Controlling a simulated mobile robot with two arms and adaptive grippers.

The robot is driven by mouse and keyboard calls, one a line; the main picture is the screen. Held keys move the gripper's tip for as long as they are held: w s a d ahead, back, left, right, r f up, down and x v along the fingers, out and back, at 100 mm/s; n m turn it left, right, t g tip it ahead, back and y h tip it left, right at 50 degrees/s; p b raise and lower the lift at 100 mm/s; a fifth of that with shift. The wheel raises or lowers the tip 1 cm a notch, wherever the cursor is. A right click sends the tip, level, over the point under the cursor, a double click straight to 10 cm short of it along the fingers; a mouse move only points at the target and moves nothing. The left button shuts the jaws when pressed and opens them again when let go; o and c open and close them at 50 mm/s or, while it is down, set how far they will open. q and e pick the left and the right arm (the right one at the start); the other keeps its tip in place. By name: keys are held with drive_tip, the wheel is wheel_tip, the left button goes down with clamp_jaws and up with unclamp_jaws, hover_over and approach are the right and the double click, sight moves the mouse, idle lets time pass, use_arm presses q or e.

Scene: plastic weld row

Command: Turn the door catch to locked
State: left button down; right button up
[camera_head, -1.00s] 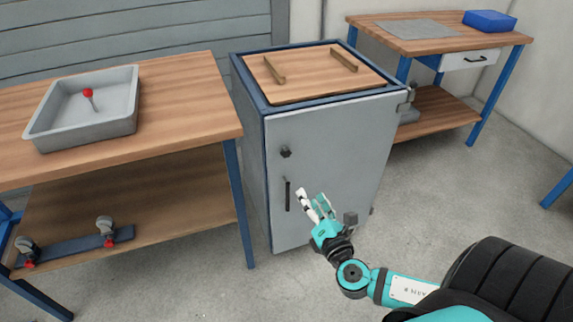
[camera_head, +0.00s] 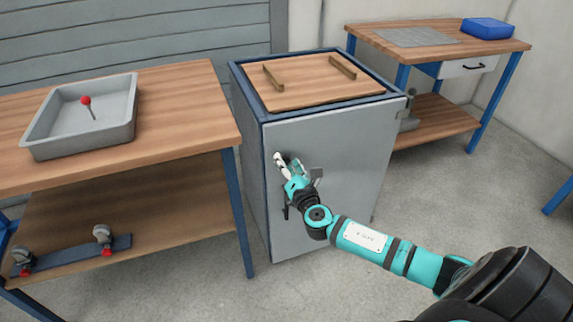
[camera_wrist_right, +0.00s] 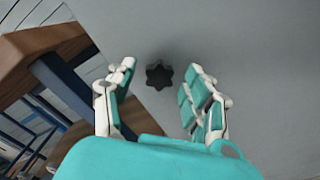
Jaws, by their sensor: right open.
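The door catch is a dark star-shaped knob (camera_wrist_right: 159,76) on the grey cabinet door (camera_head: 345,160). In the right wrist view it lies ahead of and between the fingers of my right gripper (camera_wrist_right: 160,100), which is open. I cannot tell whether the fingers touch it. In the head view my right gripper (camera_head: 282,166) is at the upper left of the door and hides the knob. The knob's turned position is not clear. My left gripper is not in view.
A dark door handle (camera_head: 286,207) shows partly behind my right arm. A workbench (camera_head: 190,110) with a grey tray (camera_head: 125,135) stands left of the cabinet. Another bench (camera_head: 440,48) with a blue box (camera_head: 488,28) stands at the back right. Open floor lies in front.

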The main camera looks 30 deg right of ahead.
drive_tip(key=shift+w, duration=0.3)
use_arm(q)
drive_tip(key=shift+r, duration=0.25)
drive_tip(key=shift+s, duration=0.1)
use_arm(e)
drive_tip(key=shift+c, duration=0.8)
clamp_jaws()
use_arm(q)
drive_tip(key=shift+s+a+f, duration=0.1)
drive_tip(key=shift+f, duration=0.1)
